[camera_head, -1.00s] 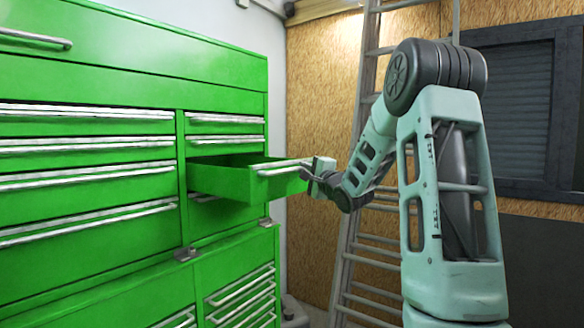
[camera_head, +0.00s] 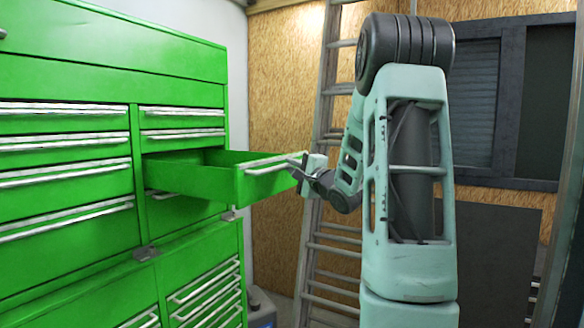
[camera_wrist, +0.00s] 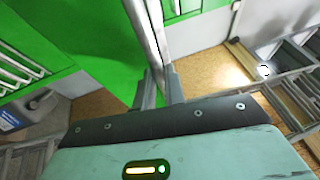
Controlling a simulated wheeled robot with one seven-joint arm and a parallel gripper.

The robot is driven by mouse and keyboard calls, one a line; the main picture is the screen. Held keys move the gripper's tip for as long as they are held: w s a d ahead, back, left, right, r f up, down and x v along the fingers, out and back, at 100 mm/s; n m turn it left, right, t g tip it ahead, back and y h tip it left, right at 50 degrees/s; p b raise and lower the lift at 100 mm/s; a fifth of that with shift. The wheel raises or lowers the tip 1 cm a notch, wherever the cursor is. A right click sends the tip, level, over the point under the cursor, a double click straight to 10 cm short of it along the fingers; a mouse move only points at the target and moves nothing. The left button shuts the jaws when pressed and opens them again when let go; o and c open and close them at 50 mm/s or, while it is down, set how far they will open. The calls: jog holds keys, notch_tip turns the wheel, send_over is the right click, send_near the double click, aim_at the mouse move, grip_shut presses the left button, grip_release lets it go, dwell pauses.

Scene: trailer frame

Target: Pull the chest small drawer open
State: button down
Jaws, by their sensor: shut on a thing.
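The green chest (camera_head: 70,75) fills the left of the head view. One small drawer (camera_head: 212,184) in its right column stands pulled well out, and its inside shows as dark and empty where visible. A silver bar handle (camera_head: 270,166) runs along the drawer's front edge. My gripper (camera_head: 300,170) is at the right end of this handle. In the wrist view the gripper's fingers (camera_wrist: 160,90) are shut on the silver handle (camera_wrist: 150,35), with the green drawer front beside it. The fingertips are small and partly hidden in the head view.
Other drawers above, below and to the left are shut. A ladder (camera_head: 318,150) leans against the wood-panel wall behind my arm. A dark shuttered window (camera_head: 474,100) is at the right. A grey-blue case (camera_head: 262,308) stands on the floor by the chest.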

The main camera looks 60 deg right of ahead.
jog(key=c, duration=1.5)
grip_release()
jog(key=b+v, duration=0.4)
jog(key=v, duration=1.3)
jog(key=shift+s+a+f+b, duration=0.1)
jog(key=shift+s+f+b, duration=0.1)
jog(key=shift+b, duration=0.2)
